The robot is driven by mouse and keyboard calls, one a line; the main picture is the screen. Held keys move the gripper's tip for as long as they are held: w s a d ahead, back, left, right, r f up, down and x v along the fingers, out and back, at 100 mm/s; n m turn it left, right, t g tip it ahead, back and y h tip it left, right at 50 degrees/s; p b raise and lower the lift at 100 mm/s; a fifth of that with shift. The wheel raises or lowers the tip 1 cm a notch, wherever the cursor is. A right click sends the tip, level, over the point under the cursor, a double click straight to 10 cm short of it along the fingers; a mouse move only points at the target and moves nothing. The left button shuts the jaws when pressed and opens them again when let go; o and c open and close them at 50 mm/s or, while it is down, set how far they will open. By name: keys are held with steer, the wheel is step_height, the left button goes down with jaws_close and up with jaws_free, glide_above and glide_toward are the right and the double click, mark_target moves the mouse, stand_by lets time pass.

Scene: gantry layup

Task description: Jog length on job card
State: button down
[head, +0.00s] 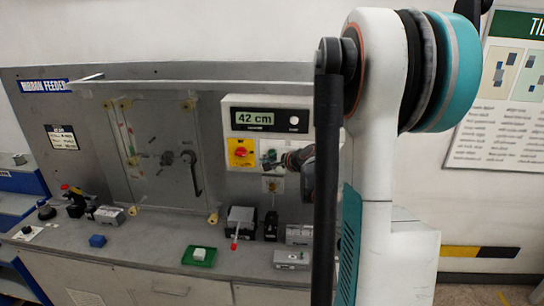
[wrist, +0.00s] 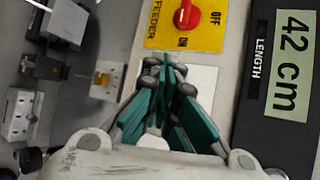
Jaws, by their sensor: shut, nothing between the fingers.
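The length display (head: 255,119) on the grey panel reads 42 cm. The same display shows sideways in the wrist view (wrist: 290,62), beside the word LENGTH. My gripper (head: 276,160) is shut and empty, in front of a pale control plate below the display. In the wrist view my gripper's teal fingers (wrist: 166,76) are together over that white plate (wrist: 203,80). The fingers hide the control there, and I cannot tell whether they touch it.
A yellow feeder switch with a red knob (head: 241,152) is left of my gripper; it also shows in the wrist view (wrist: 186,16). Another small plate (head: 272,184) is below. The bench holds a green tray (head: 187,259), a blue block (head: 97,241) and several fixtures.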

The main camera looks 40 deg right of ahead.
steer(key=shift+s+a, duration=1.3)
steer(key=shift+a, duration=0.2)
stand_by(0.7)
